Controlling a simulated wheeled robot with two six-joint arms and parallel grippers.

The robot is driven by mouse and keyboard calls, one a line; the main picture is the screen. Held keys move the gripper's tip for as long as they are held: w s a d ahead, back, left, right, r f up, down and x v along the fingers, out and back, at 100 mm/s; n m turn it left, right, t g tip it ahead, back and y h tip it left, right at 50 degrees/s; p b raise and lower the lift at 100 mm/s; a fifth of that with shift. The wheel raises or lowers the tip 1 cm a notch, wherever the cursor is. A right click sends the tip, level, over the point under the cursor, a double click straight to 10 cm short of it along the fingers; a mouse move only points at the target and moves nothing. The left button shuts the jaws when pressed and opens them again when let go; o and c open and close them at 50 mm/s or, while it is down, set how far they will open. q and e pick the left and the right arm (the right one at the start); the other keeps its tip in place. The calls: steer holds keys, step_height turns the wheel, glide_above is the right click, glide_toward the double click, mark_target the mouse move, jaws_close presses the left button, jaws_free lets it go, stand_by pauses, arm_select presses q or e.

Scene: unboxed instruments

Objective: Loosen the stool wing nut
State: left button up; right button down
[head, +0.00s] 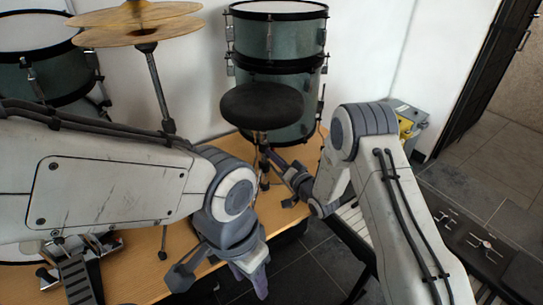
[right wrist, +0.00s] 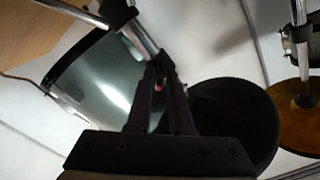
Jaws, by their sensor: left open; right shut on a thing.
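The stool has a round black seat (head: 262,105) on a thin upright post, in front of the drums in the head view. In the right wrist view the seat (right wrist: 238,120) lies right of my fingers, and the chrome post (right wrist: 140,38) runs to a black collar (right wrist: 161,68). My right gripper (head: 270,154) reaches the post just below the seat. In the right wrist view its fingers (right wrist: 160,84) are closed together at the collar, shut on the wing nut, which they mostly hide; a small reddish spot shows between them. My left gripper (head: 220,281) is open and empty at the lower middle, away from the stool.
Stacked green drums (head: 276,38) stand behind the stool. Brass cymbals (head: 135,22) on a stand are at the upper left. A keyboard (head: 352,218) lies beside my right arm. A grey and yellow box (head: 408,115) stands at the right. Dark tiled floor (head: 310,262) is open at lower centre.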

steer(key=shift+f, duration=0.1)
steer(key=n+b, duration=0.3)
steer(key=n, duration=0.1)
steer(key=shift+n, duration=0.4)
steer(key=c, duration=0.8)
jaws_free()
steer(key=shift+c, duration=0.2)
steer(key=v, duration=0.6)
